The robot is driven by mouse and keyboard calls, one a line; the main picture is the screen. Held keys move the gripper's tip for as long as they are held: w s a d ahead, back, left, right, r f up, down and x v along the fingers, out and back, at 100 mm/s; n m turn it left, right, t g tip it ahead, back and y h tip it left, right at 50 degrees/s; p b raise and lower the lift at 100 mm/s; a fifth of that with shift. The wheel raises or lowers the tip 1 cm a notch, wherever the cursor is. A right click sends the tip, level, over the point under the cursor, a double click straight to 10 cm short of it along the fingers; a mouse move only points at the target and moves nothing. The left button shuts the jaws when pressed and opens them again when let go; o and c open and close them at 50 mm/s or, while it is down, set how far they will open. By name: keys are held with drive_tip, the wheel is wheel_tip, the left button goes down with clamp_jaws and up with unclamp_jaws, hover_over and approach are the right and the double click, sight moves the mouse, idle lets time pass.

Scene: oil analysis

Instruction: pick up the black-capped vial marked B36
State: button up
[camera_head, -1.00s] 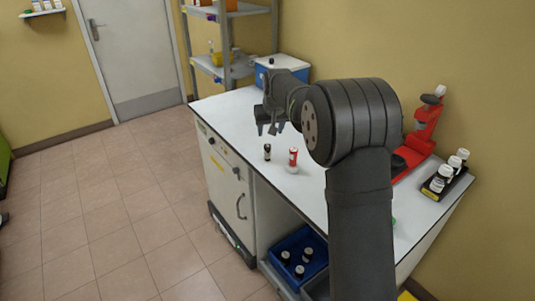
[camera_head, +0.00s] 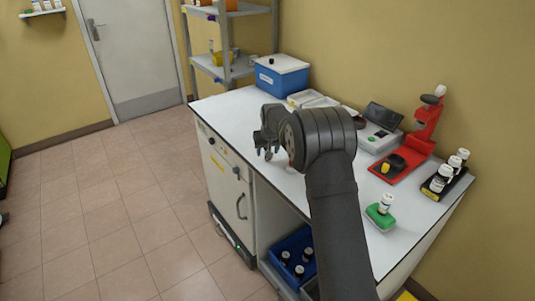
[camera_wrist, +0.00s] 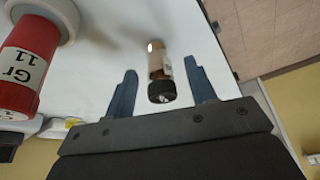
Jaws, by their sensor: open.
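The black-capped vial (camera_wrist: 161,72) shows in the wrist view, with a brownish body and a pale label turned so that I cannot read its marking. It stands on the white worktop (camera_wrist: 100,85). In the head view my gripper (camera_head: 268,152) is low over the worktop's front part, and the arm hides the vial.
A red container (camera_wrist: 25,60) marked "Gr 11" stands close left of my fingers in the wrist view. In the head view, a blue box (camera_head: 279,82), a red device (camera_head: 412,150), a black rack (camera_head: 440,187) with several bottles and a green block (camera_head: 380,217) stand farther off.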

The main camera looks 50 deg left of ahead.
drive_tip(key=shift+a+f, duration=0.15)
drive_tip(key=shift+f, duration=0.2)
drive_tip(key=shift+c, duration=0.4)
drive_tip(key=c, duration=1)
drive_tip(key=shift+r, duration=0.15)
